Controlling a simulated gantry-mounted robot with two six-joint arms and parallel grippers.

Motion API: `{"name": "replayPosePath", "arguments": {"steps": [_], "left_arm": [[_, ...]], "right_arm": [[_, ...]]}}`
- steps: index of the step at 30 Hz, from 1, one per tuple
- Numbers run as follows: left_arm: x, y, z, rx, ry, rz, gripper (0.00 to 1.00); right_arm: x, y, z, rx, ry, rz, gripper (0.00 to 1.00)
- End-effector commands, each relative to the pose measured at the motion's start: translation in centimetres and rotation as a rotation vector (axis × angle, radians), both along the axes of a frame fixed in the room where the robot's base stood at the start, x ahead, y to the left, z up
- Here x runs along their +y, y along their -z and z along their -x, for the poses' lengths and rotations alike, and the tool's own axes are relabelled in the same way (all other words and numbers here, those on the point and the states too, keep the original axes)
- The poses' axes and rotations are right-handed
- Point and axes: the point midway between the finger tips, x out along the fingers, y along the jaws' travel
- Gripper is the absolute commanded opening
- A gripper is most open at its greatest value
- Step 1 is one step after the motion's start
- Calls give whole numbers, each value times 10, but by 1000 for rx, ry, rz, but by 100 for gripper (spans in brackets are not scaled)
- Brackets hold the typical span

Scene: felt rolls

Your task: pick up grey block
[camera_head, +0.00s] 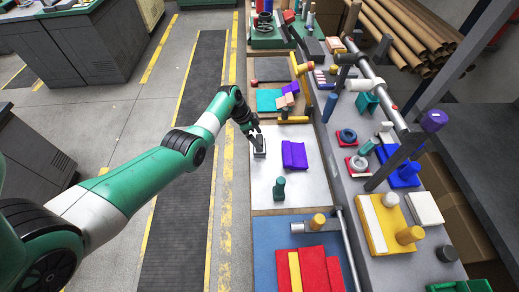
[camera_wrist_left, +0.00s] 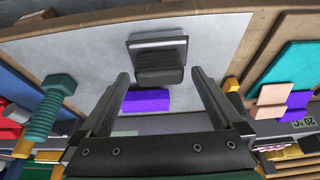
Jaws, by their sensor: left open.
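The grey block (camera_head: 259,149) sits on the white panel (camera_head: 265,192) of the bench. In the left wrist view, the grey block (camera_wrist_left: 160,65) is dark, with a lighter strip along its top in the picture. My left gripper (camera_head: 255,134) is right at the block in the head view. In the left wrist view, my left gripper (camera_wrist_left: 160,74) is open, its two fingers apart with the block between or just beyond their tips. I cannot tell whether they touch it. My right gripper is not in view.
A purple folded piece (camera_head: 293,155) lies to the right of the block on the same panel. A blue mat (camera_head: 265,240) with red pieces lies in front. A metal rail (camera_head: 375,78) runs along the right.

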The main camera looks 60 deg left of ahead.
Motion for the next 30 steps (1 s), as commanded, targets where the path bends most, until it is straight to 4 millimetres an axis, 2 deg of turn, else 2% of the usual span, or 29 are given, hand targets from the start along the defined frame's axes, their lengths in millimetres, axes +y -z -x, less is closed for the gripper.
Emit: {"name": "replayPosePath", "arguments": {"steps": [1, 2, 10, 26, 27, 30], "left_arm": [[-2, 14, -3, 1, 2, 1, 100], [-2, 16, -4, 1, 2, 1, 100], [-3, 15, -6, 0, 1, 0, 100], [-3, 15, -6, 0, 1, 0, 5], [-3, 15, -6, 0, 1, 0, 0], [-2, 14, -6, -3, 1, -2, 0]], "right_arm": [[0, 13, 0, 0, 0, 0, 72], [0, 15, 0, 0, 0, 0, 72], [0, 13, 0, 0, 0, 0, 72], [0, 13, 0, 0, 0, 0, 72], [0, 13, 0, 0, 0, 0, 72], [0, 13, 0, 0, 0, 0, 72]]}}
